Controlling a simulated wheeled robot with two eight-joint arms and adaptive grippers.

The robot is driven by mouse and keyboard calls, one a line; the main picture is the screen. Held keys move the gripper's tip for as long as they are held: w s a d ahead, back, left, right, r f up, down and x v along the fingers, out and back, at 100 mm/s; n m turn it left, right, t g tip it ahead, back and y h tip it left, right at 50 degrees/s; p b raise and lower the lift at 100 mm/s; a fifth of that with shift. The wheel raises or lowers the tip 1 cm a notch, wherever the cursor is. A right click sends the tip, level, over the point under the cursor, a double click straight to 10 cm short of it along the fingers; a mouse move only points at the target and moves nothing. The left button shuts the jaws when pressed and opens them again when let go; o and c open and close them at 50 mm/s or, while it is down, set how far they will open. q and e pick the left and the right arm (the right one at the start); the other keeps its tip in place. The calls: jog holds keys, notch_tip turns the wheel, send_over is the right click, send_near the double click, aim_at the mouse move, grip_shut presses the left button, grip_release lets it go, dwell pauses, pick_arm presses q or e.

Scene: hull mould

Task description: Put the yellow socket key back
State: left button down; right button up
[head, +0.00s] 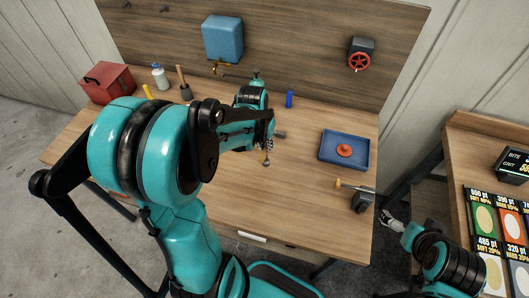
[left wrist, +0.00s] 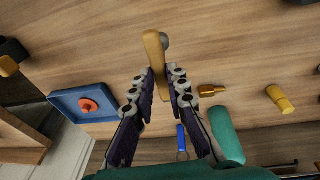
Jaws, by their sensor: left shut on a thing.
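My left gripper (head: 268,147) hangs over the middle of the wooden bench. In the left wrist view its jaws (left wrist: 164,85) are shut on a mustard-yellow bar with a rounded grey end, which looks like the yellow socket key (left wrist: 152,48). The bar points away from the palm. In the head view only a small tan and grey tip (head: 266,161) shows below the fingers; my arm hides the rest. My right gripper (head: 390,218) is low beside the bench's right end, too small to read its jaws.
A blue tray (head: 328,158) with an orange-red knob (head: 344,150) lies at right. A blue cylinder (head: 289,99) stands behind my gripper. A yellow cylinder (left wrist: 281,99) and a brass piece (left wrist: 212,91) are nearby. A yellow-handled tool (head: 354,187) rests by a dark block (head: 361,203).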

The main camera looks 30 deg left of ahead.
aim_at(264, 148)
pick_arm(q)
jog(key=shift+w+a+f, duration=0.15)
jog(key=shift+a+f, duration=0.05)
jog(key=shift+f, duration=0.25)
notch_tip(264, 148, down, 4)
jog(key=shift+r+b, duration=0.25)
jog(key=shift+b, duration=0.45)
jog(key=shift+f, duration=0.1)
jog(key=c, duration=1.5)
grip_release()
